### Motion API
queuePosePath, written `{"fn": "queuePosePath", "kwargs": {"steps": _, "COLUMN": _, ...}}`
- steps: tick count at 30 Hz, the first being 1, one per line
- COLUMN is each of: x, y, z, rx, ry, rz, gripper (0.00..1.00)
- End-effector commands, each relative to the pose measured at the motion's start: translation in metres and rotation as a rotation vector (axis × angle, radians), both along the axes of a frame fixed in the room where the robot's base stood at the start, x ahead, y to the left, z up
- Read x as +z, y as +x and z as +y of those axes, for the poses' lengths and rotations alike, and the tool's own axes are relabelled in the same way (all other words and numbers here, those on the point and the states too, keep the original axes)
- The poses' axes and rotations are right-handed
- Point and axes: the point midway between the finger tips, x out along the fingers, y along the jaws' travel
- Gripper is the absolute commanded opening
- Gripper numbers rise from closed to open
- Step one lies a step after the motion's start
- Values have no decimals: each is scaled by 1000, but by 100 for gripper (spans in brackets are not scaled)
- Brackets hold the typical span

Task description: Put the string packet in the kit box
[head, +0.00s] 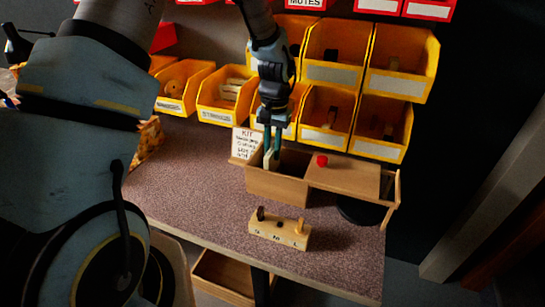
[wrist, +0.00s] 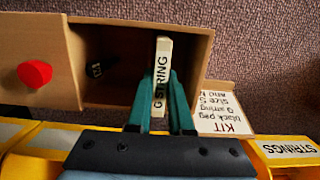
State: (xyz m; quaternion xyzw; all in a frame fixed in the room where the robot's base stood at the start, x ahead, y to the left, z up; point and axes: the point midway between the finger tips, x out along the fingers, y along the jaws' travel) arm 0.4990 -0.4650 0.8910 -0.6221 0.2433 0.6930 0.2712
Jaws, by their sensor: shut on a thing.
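The string packet (wrist: 160,85) is a slim pale packet lettered "G STRING". My gripper (wrist: 161,100) is shut on it, with a green finger on each side. In the head view my gripper (head: 272,150) points down at the open left part of the wooden kit box (head: 275,188). The packet (head: 268,161) is upright there, at the opening; its lower end is hidden behind the front wall. In the wrist view a black peg (wrist: 95,70) lies inside the box (wrist: 125,12), apart from the packet. The lid (head: 342,178) with a red knob covers the right part.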

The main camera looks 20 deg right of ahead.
Motion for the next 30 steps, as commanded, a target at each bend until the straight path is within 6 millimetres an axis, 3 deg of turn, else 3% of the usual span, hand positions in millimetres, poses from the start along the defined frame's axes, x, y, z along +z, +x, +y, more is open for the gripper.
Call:
{"fn": "queuePosePath", "kwargs": {"steps": 7, "x": -32, "y": -1, "z": 0, "rx": 0, "ry": 2, "rz": 2, "gripper": 0}}
{"fn": "queuePosePath", "kwargs": {"steps": 19, "x": -39, "y": 0, "z": 0, "rx": 0, "ry": 1, "rz": 1, "gripper": 0}}
{"fn": "queuePosePath", "kwargs": {"steps": 20, "x": -39, "y": 0, "z": 0, "rx": 0, "ry": 1, "rz": 1, "gripper": 20}}
{"fn": "queuePosePath", "kwargs": {"steps": 21, "x": -38, "y": 0, "z": 0, "rx": 0, "ry": 1, "rz": 1, "gripper": 24}}
{"fn": "queuePosePath", "kwargs": {"steps": 27, "x": -38, "y": 0, "z": 0, "rx": 0, "ry": 1, "rz": 1, "gripper": 47}}
{"fn": "queuePosePath", "kwargs": {"steps": 30, "x": -38, "y": 0, "z": 0, "rx": 0, "ry": 1, "rz": 1, "gripper": 49}}
